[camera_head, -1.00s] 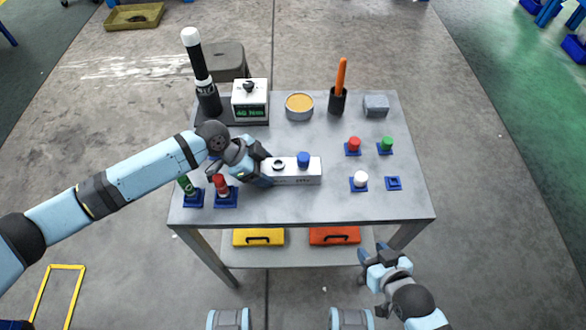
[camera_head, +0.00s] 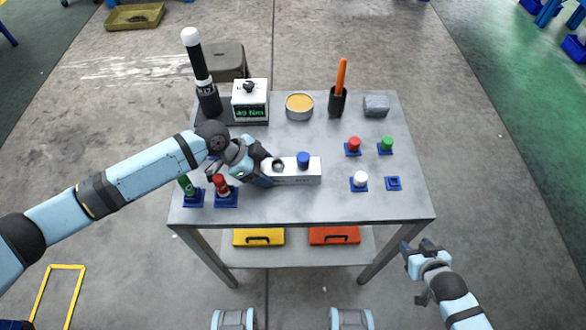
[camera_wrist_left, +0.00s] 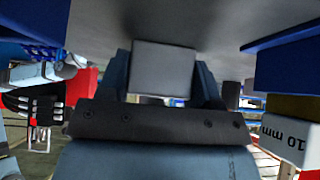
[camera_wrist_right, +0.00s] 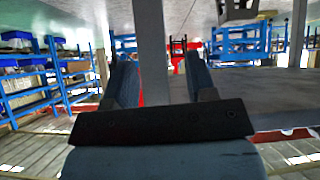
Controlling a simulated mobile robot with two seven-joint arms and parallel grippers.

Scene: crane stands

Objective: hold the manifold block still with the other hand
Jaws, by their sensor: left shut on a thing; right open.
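The manifold block (camera_head: 311,171) is a light grey bar on the table, with a dark ring port on top and a blue cap (camera_head: 303,159) to the right of it. My left gripper (camera_head: 266,168) is shut on the block's left end, which it partly hides. In the left wrist view, the block's grey end (camera_wrist_left: 163,72) sits between the two fingers. My right gripper (camera_head: 428,247) is open and empty, beyond the table's front right corner and away from the block. In the right wrist view its fingers (camera_wrist_right: 160,80) stand apart, with a table leg behind them.
A torque display box (camera_head: 250,101), amber-topped tin (camera_head: 299,106) and orange-handled tool (camera_head: 341,77) stand at back.

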